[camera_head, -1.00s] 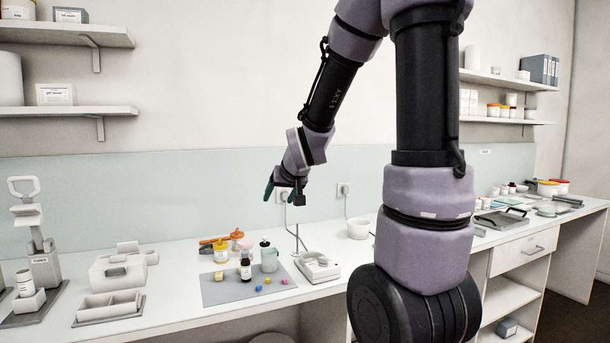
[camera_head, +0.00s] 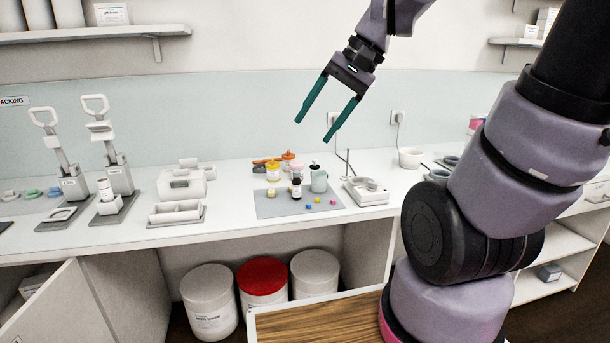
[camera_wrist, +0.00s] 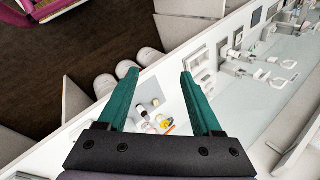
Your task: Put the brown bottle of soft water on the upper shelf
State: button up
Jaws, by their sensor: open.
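The brown bottle (camera_head: 296,186) with a dark cap and a white label stands upright on the grey mat (camera_head: 268,208) on the white counter. My gripper (camera_head: 315,118) is open and empty, high above the counter behind the mat and apart from the bottle. An upper shelf (camera_head: 60,36) with containers shows on the wall at left; another shelf (camera_head: 515,42) is at the far right.
Around the bottle stand a yellow jar (camera_head: 273,173), a grey-green jar (camera_head: 319,181), a white scale (camera_head: 367,192) and small coloured pieces. Hand presses (camera_head: 110,150) stand at left. An open drawer (camera_head: 318,325) juts out below the counter, near several tubs.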

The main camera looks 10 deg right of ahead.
aim_at(296, 174)
jog(key=w+a+f+m+y, duration=0.4)
jog(key=w+a+m+y, duration=0.3)
jog(key=w+a+y, duration=0.4)
jog(key=w+d+f+m+t+h, duration=0.2)
jog(key=w+d+f+m+t, duration=0.2)
jog(key=w+f+m+t, duration=0.3)
jog(key=w+d+f+m+t+h, duration=0.2)
jog(key=w+d+f+m+t, duration=0.3)
jog(key=w, duration=0.4)
jog(key=w+d+f+m+t+h, duration=0.3)
jog(key=d+f+m+h, duration=0.3)
jog(key=f+m+h, duration=0.4)
jog(key=w+a+n+y, duration=0.1)
jog(key=w, duration=0.9)
jog(key=shift+w+a+f+y, duration=0.25)
jog(key=shift+a+f+y, duration=0.1)
jog(key=shift+f+y, duration=0.05)
grip_shut()
